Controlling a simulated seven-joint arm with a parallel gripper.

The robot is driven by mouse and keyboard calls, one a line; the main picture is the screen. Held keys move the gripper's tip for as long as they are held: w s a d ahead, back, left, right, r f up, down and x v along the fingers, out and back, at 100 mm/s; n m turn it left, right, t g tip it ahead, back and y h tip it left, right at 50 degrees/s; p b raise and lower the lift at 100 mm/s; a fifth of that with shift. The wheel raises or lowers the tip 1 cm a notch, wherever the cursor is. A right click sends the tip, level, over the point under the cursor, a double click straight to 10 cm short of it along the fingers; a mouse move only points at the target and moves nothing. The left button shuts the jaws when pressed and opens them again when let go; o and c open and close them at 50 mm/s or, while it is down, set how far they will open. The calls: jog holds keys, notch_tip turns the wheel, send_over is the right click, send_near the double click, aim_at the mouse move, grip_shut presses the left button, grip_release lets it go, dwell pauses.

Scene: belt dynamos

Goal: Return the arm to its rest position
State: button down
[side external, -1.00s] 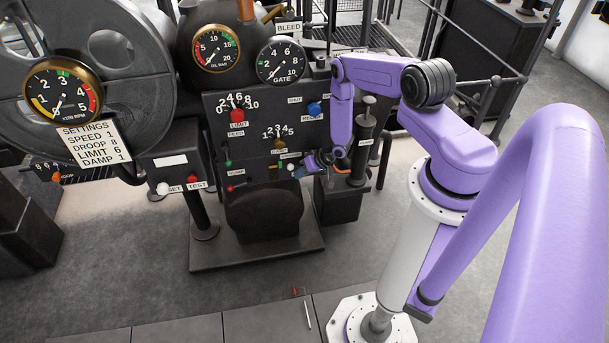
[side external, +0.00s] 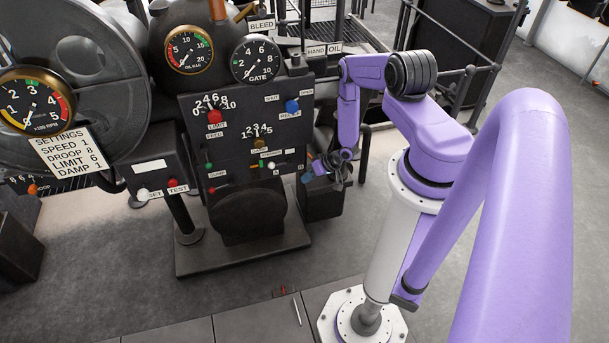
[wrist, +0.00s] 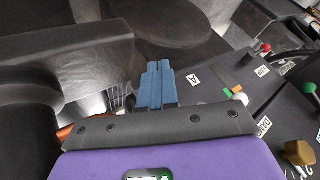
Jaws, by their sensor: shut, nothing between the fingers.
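My purple arm (side external: 433,130) stands on a white pedestal to the right of the dark control panel. Its upper link bends left and the wrist hangs down by the panel's lower right. My gripper (side external: 310,172) is small in the side view, close to the panel and pointing left. In the wrist view its blue fingers (wrist: 158,85) are together with nothing between them. They appear apart from the panel knobs.
The control panel (side external: 190,135) carries a red knob (side external: 214,117), a blue knob (side external: 292,106) and small levers. Gauges and a settings card (side external: 68,150) are at the left. Railings (side external: 470,65) stand behind the arm. The floor (side external: 400,240) around the pedestal is mostly clear.

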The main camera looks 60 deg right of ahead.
jog(key=shift+a+r+n+g, duration=0.25)
jog(key=shift+r+n+g, duration=0.05)
jog(key=shift+r+g, duration=0.1)
jog(key=w+a+r+n+g+h, duration=0.15)
jog(key=a+r+n, duration=0.25)
jog(key=a+r, duration=0.5)
jog(key=a+r+n+g+h, duration=0.1)
jog(key=a+r+n+g, duration=0.25)
jog(key=r, duration=0.95)
jog(key=a+r+n+g+h, duration=0.1)
jog(key=a+r+n, duration=0.2)
jog(key=a+r, duration=0.65)
jog(key=s+a+r+n, duration=0.2)
jog(key=s+r, duration=0.3)
jog(key=r, duration=0.1)
jog(key=s+a+r+n, duration=0.1)
jog(key=s+a+r, duration=0.2)
jog(key=s+r, duration=0.3)
jog(key=s+r+n, duration=0.2)
jog(key=s+r, duration=0.1)
jog(key=s, duration=0.2)
jog(key=s+r+n+y, duration=0.1)
jog(key=s+r, duration=0.2)
jog(key=s, duration=0.3)
jog(key=shift+s+d+r+n+g, duration=0.25)
jog(key=shift+d+n+g, duration=0.1)
jog(key=shift+d, duration=0.1)
jog(key=shift+w+y, duration=0.1)
jog(key=shift+y, duration=0.15)
